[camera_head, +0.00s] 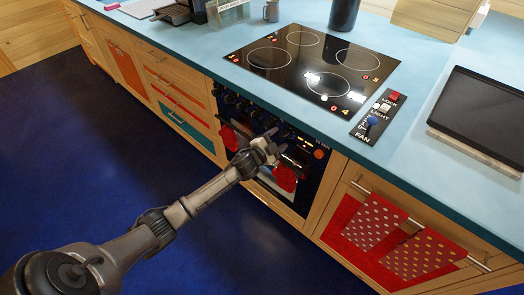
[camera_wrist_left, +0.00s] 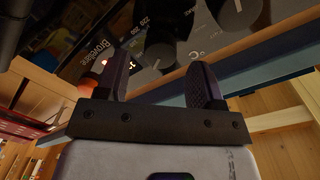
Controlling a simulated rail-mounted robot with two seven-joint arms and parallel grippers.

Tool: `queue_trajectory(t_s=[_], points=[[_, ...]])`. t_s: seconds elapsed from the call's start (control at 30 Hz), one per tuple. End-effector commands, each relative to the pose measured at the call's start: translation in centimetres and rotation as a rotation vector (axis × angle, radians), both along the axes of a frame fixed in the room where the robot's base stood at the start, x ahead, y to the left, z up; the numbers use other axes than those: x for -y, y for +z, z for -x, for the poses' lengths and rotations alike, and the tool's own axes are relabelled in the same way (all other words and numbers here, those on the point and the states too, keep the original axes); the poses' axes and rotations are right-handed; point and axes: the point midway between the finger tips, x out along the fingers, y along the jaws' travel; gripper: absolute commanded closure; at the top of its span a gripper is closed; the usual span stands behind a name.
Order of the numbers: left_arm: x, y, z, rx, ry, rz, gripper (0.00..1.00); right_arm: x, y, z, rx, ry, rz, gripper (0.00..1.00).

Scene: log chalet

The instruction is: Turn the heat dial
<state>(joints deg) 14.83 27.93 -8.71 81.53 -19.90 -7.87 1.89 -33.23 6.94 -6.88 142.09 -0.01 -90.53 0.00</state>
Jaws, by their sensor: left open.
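The oven front (camera_head: 300,165) is below the hob, with a row of dark knobs (camera_head: 228,97) along its upper panel. My left gripper (camera_head: 270,145) is open in front of that panel and hides part of it. In the left wrist view, a dark round dial (camera_wrist_left: 158,54) shows beyond the gap between my open fingers (camera_wrist_left: 158,78). Numbers such as 220 are printed near it, as on a heat scale. Whether the fingers touch the dial cannot be told. Another dark dial (camera_wrist_left: 238,14) shows at the upper right. My right gripper is not in view.
Red mitt-like items (camera_head: 285,178) hang at the oven front, close under my gripper. The black hob (camera_head: 318,68) and a switch panel (camera_head: 377,117) lie on the blue counter (camera_head: 420,75). Dotted towels (camera_head: 375,222) hang at the right. The blue floor (camera_head: 90,150) is clear.

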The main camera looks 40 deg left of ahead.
Motion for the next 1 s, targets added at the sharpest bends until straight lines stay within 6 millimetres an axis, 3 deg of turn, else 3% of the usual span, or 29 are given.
queue_trajectory(t_s=[0.3,0.5,0.7,1.0], points=[[0.3,0.1,6.2,-0.002,-0.002,-0.001,0.38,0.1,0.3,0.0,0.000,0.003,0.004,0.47],[0.4,0.3,9.3,-0.001,-0.001,0.000,0.38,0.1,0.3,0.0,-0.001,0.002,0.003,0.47],[0.5,0.4,11.1,0.000,-0.001,0.001,0.38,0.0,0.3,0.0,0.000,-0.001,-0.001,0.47],[0.5,0.4,11.8,0.000,0.000,0.000,0.38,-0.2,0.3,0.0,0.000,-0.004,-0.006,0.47]])
